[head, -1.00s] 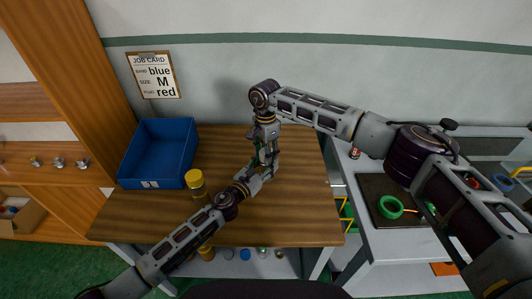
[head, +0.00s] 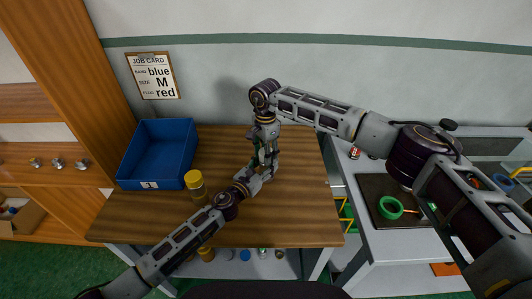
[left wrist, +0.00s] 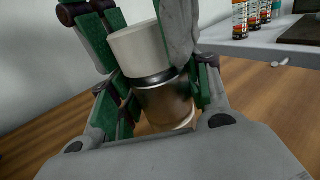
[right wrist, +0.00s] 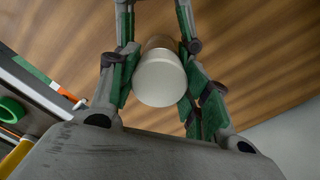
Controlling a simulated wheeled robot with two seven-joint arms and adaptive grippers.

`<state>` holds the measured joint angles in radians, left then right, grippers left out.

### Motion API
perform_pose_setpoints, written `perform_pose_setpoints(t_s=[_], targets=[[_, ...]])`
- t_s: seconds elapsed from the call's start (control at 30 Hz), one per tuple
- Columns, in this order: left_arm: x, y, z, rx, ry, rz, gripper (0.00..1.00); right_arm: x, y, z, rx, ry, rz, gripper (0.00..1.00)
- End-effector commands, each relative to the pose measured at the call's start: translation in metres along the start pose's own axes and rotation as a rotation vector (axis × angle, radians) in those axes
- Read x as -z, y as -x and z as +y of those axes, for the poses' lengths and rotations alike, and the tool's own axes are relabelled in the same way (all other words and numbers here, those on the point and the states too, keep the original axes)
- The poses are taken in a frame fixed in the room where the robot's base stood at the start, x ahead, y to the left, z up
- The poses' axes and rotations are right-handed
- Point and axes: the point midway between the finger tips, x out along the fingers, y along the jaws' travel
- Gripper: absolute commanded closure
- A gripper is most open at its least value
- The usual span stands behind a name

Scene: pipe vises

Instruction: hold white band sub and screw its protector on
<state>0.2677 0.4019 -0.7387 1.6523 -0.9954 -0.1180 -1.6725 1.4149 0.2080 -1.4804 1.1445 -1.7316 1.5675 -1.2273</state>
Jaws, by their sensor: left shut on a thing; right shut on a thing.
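The sub (left wrist: 165,105) is a brownish metallic cylinder with a white band (left wrist: 184,126) near its lower end, standing about upright in the left wrist view. My left gripper (left wrist: 158,98) is shut around its body. The pale protector (left wrist: 138,48) sits on top, with a dark ring between it and the metal; I cannot tell how far it is threaded. My right gripper (right wrist: 155,80) is shut on the protector, whose round end (right wrist: 160,80) faces the right wrist camera. In the head view, my right gripper (head: 266,152) is directly above my left gripper (head: 262,172), and their fingers hide the parts.
A blue bin (head: 158,152) stands at the table's back left, with a yellow-capped cylinder (head: 195,182) beside it. The wooden table (head: 305,205) is clear at right. A side bench (head: 400,243) holds a green ring (head: 390,207). A job card (head: 154,76) hangs on the wall.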

Motion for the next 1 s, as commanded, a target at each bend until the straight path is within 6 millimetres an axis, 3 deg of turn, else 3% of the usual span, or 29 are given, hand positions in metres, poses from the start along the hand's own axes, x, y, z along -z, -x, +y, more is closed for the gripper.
perform_pose_setpoints(t_s=[1.0], targets=[[0.0003, 0.0003, -0.0005, 0.001, 0.000, 0.000, 0.95, 0.0013, -0.0053, -0.0007, 0.001, -0.001, 0.003, 0.71]])
